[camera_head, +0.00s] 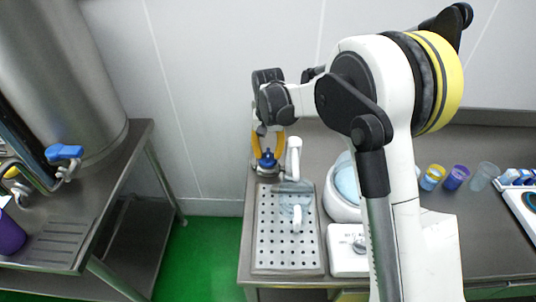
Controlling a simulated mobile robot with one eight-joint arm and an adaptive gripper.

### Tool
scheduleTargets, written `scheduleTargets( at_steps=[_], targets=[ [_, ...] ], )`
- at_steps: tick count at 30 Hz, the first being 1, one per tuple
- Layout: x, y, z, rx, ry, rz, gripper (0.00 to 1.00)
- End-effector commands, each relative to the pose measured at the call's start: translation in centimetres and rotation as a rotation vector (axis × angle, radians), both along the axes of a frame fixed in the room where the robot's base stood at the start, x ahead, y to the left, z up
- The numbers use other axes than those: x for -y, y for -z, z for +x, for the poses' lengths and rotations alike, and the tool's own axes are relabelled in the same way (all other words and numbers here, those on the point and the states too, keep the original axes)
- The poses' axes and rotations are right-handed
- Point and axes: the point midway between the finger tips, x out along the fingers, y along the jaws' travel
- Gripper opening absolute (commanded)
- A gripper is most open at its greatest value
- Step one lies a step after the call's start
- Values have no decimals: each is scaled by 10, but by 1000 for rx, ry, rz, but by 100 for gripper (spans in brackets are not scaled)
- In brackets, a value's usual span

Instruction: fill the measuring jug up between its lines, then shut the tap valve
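A clear measuring jug (288,196) with a white handle stands on the perforated drip tray (262,262). A white spout (293,152) rises behind it, over the jug. Its lines and fill level are too small to read. The blue tap valve (267,161) sits left of the spout, at the back of the tray. My gripper (268,154) points down there, its yellow fingers on either side of the blue valve. I cannot tell whether the fingers press on it or stand just apart. Whether liquid runs from the spout does not show.
My arm hides much of the right counter. A white appliance with a bowl (340,208) stands right of the tray. Several small cups (456,177) stand farther right. A steel tank (66,80) with another blue-handled tap (63,153) stands on the left table, across a green-floored gap.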

Motion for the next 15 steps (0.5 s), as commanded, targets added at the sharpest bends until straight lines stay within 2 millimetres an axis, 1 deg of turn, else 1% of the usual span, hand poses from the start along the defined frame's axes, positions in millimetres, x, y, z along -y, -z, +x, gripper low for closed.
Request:
scheduleTargets(
  at_steps=[6,8,9,10,15],
  targets=[
    [0,0,0,0,0,0,32],
    [0,0,0,0,0,0,14],
    [0,0,0,0,0,0,2],
    [0,0,0,0,0,0,0],
    [0,0,0,0,-1,0,0]
  ],
)
